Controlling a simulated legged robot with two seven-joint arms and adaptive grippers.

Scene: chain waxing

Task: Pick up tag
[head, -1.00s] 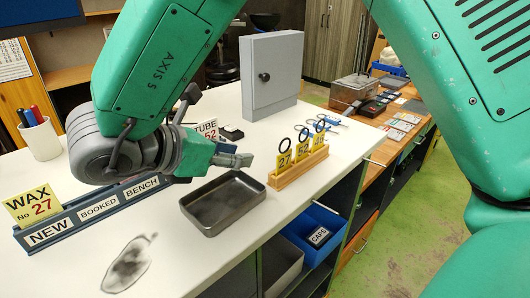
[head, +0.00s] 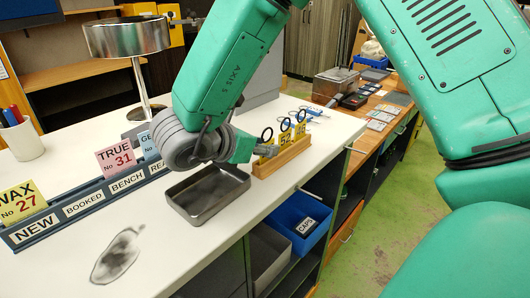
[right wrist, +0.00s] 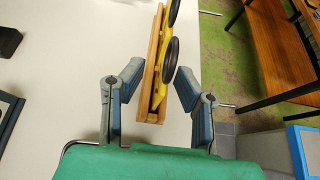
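Yellow numbered tags (head: 286,140) with black rings stand in a slotted wooden rack (head: 283,159) on the white bench. The tag reading 52 shows; the one at the near left end is hidden behind my right gripper (head: 257,150). In the right wrist view, the gripper (right wrist: 157,92) is open, with one finger on each side of the rack's near end. A yellow tag (right wrist: 161,85) and its dark rings lie between and beyond the fingertips. I cannot tell whether a finger touches anything. My left gripper is not in view.
An empty grey metal tray (head: 207,200) sits just left of the rack. A card rail (head: 85,205) holds a yellow WAX No 27 card (head: 22,203) and a pink TRUE No 31 card (head: 116,158). A metal lamp (head: 128,38) stands behind. A blue CAPS bin (head: 300,226) is below the bench edge.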

